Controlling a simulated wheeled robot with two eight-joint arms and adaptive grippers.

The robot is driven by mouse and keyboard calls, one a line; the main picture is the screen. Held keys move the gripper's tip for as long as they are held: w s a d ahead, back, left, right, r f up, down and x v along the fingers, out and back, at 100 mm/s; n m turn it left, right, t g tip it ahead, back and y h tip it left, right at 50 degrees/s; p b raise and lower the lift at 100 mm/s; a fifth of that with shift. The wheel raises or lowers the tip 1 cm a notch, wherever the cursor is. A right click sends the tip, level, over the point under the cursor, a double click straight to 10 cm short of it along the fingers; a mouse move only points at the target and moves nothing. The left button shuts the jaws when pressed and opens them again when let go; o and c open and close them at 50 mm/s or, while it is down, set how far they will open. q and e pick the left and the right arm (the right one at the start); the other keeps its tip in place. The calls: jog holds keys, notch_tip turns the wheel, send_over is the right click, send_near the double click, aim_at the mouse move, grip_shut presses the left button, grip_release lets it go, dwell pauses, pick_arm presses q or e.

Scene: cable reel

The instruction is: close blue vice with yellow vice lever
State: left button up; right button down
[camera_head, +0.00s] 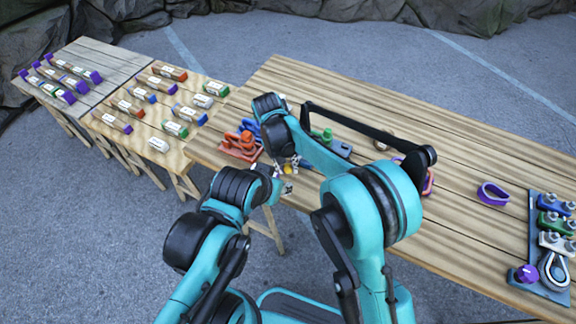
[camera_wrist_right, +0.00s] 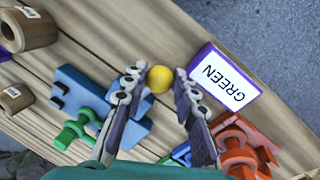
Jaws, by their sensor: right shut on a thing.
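The yellow ball knob (camera_wrist_right: 160,78) of the lever sits between the fingertips of my right gripper (camera_wrist_right: 159,74), which is shut on it. In the head view the knob (camera_head: 288,169) is a small yellow spot below my right gripper (camera_head: 286,163). Blue vice parts (camera_head: 249,126) show beside the orange vice (camera_head: 238,146) at the table's left end. A bit of blue (camera_wrist_right: 181,153) also shows low between the fingers in the wrist view; the rest is hidden. My left gripper (camera_head: 287,188) is near the table's front edge, small and partly unclear.
A purple block labelled GREEN (camera_wrist_right: 225,85) lies close right of the right fingers. A green clamp on a blue base (camera_head: 340,148) stands right of my right gripper. A purple ring (camera_head: 492,194) and a rack of clamps (camera_head: 535,245) are at the right.

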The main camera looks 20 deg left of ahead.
jog(key=shift+a, duration=0.1)
jog(key=c, duration=1.2)
grip_release()
jog(key=r, duration=0.4)
jog(key=a+r, duration=0.1)
jog(key=r, duration=0.3)
jog(key=a+r, duration=0.1)
jog(key=r, duration=0.2)
jog(key=shift+s+a+r, duration=0.15)
jog(key=shift+s+r, duration=0.15)
jog(key=shift+r, duration=0.1)
